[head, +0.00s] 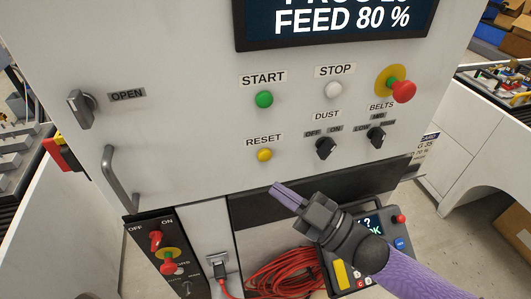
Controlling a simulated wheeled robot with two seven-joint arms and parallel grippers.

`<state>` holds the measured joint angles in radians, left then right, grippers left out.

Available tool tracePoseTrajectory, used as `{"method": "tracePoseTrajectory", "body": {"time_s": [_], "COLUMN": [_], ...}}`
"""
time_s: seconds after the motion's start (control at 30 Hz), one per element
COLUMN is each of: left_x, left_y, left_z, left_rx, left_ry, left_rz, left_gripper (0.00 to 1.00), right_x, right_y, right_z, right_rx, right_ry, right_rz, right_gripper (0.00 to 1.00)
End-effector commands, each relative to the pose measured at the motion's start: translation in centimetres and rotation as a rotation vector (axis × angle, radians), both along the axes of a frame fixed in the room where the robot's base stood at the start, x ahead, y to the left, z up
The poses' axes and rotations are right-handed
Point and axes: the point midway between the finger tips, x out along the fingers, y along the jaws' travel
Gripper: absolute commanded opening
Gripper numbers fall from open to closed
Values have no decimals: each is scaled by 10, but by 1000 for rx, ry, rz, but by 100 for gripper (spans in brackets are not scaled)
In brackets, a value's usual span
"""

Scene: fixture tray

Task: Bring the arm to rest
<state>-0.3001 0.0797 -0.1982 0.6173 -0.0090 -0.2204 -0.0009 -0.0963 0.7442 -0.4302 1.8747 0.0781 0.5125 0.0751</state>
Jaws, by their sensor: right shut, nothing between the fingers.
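My right gripper (274,187) comes in from the lower right on a purple arm. Its fingers are shut and empty. They point up and left, in front of the dark strip below the machine's white panel (205,150). In the picture the fingertips are below the yellow RESET button (264,155) and look apart from it. My left gripper is not in view.
The panel bears a green START button (264,99), a white STOP button (333,89), a red emergency knob (403,92) and black knobs (326,148). A metal handle (120,180) juts out at left. A pendant (340,280) and red cable (285,272) lie below.

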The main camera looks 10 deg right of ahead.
Motion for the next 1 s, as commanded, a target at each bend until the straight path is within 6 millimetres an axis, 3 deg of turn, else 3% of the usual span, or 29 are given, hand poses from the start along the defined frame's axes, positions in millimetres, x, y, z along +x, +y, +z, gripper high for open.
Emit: {"method": "tracePoseTrajectory", "body": {"time_s": [0.53, 0.63, 0.73, 0.87, 1.0], "left_x": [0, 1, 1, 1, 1], "left_y": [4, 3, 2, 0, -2], "left_z": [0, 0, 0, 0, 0], "left_rx": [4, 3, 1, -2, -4], "left_ry": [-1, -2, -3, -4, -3], "left_rz": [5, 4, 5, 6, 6], "left_gripper": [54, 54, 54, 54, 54], "right_x": [3, 7, -2, -33, -76], "right_y": [3, 8, 2, -12, -25], "right_z": [-6, -32, -67, -102, -125], "right_rx": [-6, -44, -101, -171, -229], "right_ry": [52, 267, 560, 883, 1178], "right_rz": [-39, -193, -372, -529, -642], "right_gripper": [0, 0, 0, 0, 0]}}
